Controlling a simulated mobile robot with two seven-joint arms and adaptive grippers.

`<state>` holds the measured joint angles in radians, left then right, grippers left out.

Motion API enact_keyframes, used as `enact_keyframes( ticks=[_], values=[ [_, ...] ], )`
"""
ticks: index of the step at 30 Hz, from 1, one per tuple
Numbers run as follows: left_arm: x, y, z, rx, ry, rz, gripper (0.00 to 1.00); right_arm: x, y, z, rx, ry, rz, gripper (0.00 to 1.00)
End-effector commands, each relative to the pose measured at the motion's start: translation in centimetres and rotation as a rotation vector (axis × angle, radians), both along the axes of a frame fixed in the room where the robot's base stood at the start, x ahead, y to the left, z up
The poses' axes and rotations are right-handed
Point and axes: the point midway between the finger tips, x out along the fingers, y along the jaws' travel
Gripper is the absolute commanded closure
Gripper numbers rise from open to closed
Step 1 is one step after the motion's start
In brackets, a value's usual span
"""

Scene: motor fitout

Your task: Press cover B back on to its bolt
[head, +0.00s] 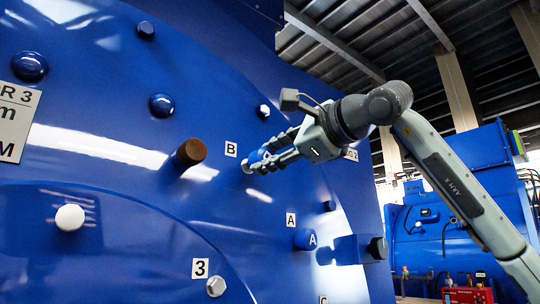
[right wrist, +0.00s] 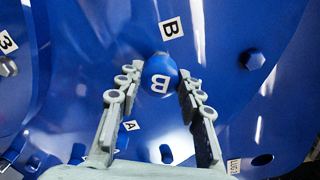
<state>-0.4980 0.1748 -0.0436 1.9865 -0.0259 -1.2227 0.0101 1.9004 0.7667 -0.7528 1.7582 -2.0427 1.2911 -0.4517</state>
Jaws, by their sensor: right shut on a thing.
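Cover B (head: 257,156) is a small blue cap with a white letter B, which reads in the right wrist view (right wrist: 159,76). My right gripper (head: 263,160) is shut on it, with one finger on each side, close to the blue motor wall (head: 225,195). A small pale metal bit, seemingly the bolt (head: 246,166), shows at the cover's wall-side end. I cannot tell how far the cover sits over it. The white B label (head: 231,149) is on the wall just left of the cover. My left gripper is not in view.
Cover A (head: 305,240) sits on the wall below, near its A label (head: 291,219). A bare bolt (head: 263,111) is above my gripper, and a dark-ended blue stub (head: 376,248) juts out lower right.

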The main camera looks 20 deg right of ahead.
Motion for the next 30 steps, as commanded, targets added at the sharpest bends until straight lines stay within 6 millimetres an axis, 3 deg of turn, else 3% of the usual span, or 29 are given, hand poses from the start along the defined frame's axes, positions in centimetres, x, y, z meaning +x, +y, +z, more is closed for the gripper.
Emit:
enact_keyframes(
  ticks=[30],
  values=[
    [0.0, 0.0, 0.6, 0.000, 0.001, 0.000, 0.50, 1.4, 0.5, 0.0, 0.000, 0.000, -0.001, 0.79]
  ],
)
